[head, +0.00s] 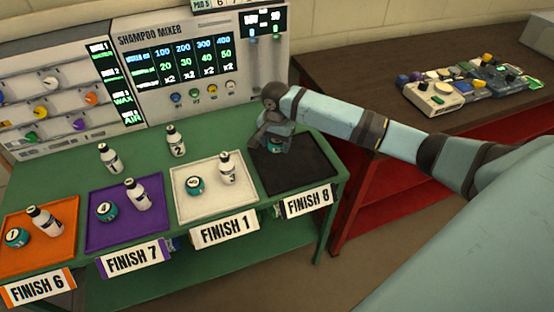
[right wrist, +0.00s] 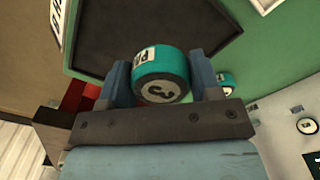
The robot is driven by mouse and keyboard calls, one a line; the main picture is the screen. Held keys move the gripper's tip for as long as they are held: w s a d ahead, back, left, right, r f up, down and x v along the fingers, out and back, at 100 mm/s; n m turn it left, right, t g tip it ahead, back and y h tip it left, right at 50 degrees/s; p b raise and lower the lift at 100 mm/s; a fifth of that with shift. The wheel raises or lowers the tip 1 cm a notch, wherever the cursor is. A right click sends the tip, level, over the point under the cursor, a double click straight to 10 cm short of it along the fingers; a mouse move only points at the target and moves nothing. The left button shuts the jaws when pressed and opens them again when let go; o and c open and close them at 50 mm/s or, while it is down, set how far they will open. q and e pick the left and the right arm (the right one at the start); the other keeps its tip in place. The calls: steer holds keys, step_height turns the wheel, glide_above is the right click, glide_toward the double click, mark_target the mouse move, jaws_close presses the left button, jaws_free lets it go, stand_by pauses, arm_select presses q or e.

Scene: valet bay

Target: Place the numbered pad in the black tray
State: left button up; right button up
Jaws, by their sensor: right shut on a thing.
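My right gripper (head: 275,142) is over the back left part of the black tray (head: 310,172), which stands at the right end of the green table behind the FINISH 8 sign. In the right wrist view the gripper (right wrist: 160,78) is shut on a teal round pad (right wrist: 161,66) with a 3 on its end and a white label on its side. The bare black tray surface (right wrist: 150,30) shows beyond the pad. In the head view the pad is mostly hidden by the gripper. I cannot tell whether it touches the tray. My left gripper is not in view.
The white tray (head: 190,208), purple tray (head: 100,238) and orange tray (head: 20,262) each hold a teal pad and a white bottle. Two bottles (head: 176,141) stand behind them. The shampoo mixer (head: 200,60) backs the table. A brown table (head: 385,95) stands to the right.

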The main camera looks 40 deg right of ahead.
mark_target(277, 166)
step_height(277, 166, down, 8)
steer(key=shift+f, duration=0.1)
stand_by(0.4)
steer(key=o, duration=0.9)
step_height(277, 166, up, 12)
steer(key=shift+r, duration=0.15)
stand_by(0.3)
